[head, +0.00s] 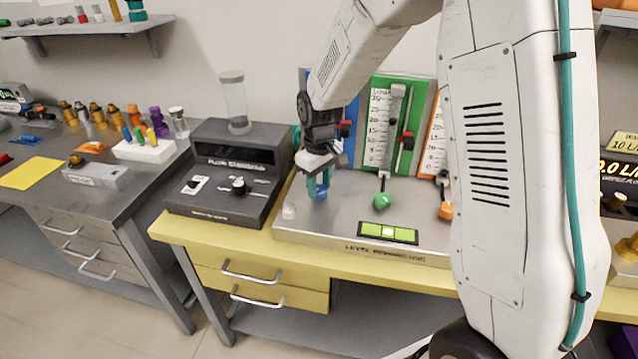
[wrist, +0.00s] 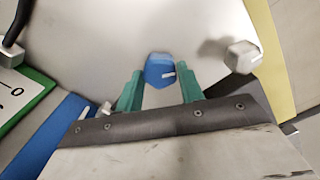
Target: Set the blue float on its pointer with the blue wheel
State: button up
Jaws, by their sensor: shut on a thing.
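The blue wheel (head: 322,193) is at the left of the metal base of the gauge stand. In the wrist view the blue wheel (wrist: 158,70) has a white mark and sits between my teal fingertips. My gripper (head: 318,184) points down and is shut on it; it also shows in the wrist view (wrist: 160,88). The blue float cannot be made out. A strip of the blue panel shows in the wrist view (wrist: 50,138).
To the right are the green panel (head: 417,100) with its green wheel (head: 382,201), and the orange panel (head: 434,150) with its orange wheel (head: 446,211). A pale knob (head: 289,212) is left of my gripper.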

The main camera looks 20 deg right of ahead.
aim_at(320, 188)
jog(key=shift+n, duration=1.3)
jog(key=o, duration=1)
notch_tip(320, 188, up, 8)
jog(key=shift+f, duration=0.1)
